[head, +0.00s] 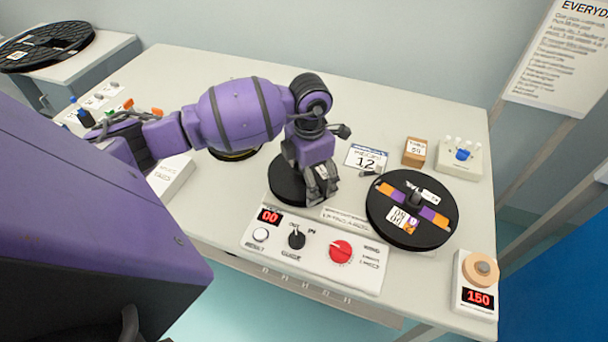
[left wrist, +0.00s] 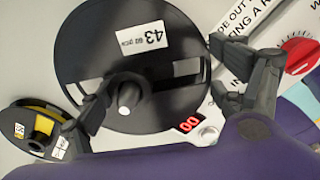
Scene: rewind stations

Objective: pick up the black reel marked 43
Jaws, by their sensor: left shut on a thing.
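The black reel marked 43 (left wrist: 180,85) shows in the left wrist view with its white label and a pale post at its hub. In the head view the black reel (head: 284,188) is at the rear left of the white control box, partly hidden by my gripper. My left gripper (head: 322,194) reaches down over its right side. In the left wrist view the fingers of my left gripper (left wrist: 163,62) are wide apart, one over the reel's face and one at its rim, and they are shut on it. I cannot tell whether the reel is lifted. My right gripper is not in view.
The control box (head: 310,262) has a red knob (head: 341,251). A reel with orange and purple bands (head: 437,235) lies to the right. A small brown box (head: 415,152), a card marked 12 (head: 366,160) and a device reading 150 (head: 465,302) stand nearby. A yellow-and-black reel (left wrist: 55,116) is partly hidden.

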